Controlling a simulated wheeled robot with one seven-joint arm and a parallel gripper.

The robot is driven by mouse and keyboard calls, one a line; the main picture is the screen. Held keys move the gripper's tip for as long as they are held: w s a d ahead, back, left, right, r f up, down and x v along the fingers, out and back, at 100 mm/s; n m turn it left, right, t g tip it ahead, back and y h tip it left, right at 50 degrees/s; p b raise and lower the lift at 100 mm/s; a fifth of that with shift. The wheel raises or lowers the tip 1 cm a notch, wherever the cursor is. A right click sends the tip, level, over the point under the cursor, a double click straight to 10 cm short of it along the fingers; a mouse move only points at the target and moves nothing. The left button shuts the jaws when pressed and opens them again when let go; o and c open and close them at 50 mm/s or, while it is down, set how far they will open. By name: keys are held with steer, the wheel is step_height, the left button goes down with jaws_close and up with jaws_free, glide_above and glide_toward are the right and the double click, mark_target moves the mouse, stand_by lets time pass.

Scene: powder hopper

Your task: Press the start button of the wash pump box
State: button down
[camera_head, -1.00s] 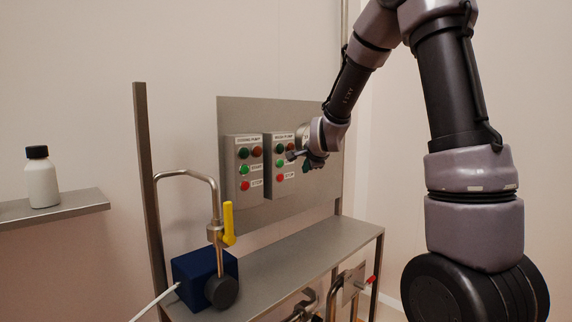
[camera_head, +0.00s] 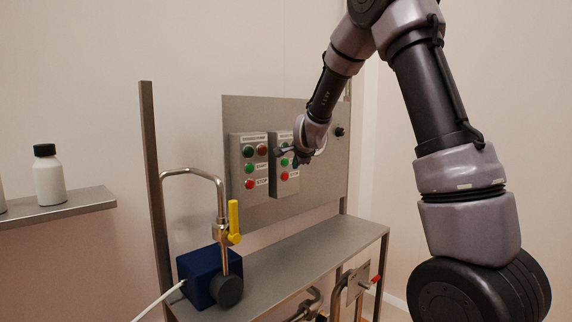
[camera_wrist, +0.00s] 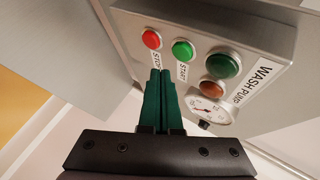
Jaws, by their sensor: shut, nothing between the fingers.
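The wash pump box (camera_head: 276,188) is a grey box on the steel panel, partly covered by my gripper in the head view. In the wrist view the box (camera_wrist: 265,42) shows its label, a green start button (camera_wrist: 182,50), a red stop button (camera_wrist: 151,39), and a dark green and an orange-brown lamp. The start button also shows in the head view (camera_head: 284,161). My gripper (camera_wrist: 161,73) is shut and empty, its dark green fingertips just below the start and stop buttons in the picture. Contact with the box cannot be told. The gripper also shows in the head view (camera_head: 280,153).
A similar pump box (camera_head: 237,188) stands just left on the panel. A dial gauge (camera_wrist: 208,108) is near my fingers. A black knob (camera_head: 339,131) is on the panel's right. Below are a steel bench (camera_head: 320,242), a bent pipe with yellow handle (camera_head: 233,220), and a blue motor (camera_head: 200,272).

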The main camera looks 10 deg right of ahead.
steer(key=shift+w+a, duration=0.55)
steer(key=shift+w, duration=0.15)
stand_by(1.6)
steer(key=shift+w+a, duration=0.2)
steer(key=shift+w, duration=0.1)
steer(key=shift+w+a, duration=0.25)
steer(key=shift+w, duration=0.1)
stand_by(0.6)
steer(key=shift+s, duration=0.1)
steer(key=shift+s+d, duration=0.45)
steer(key=shift+s, duration=0.1)
steer(key=shift+s+d, duration=0.1)
steer(key=s+d, duration=0.1)
steer(key=s, duration=0.1)
steer(key=s+d, duration=0.1)
steer(key=s, duration=0.1)
steer(key=shift+d, duration=0.4)
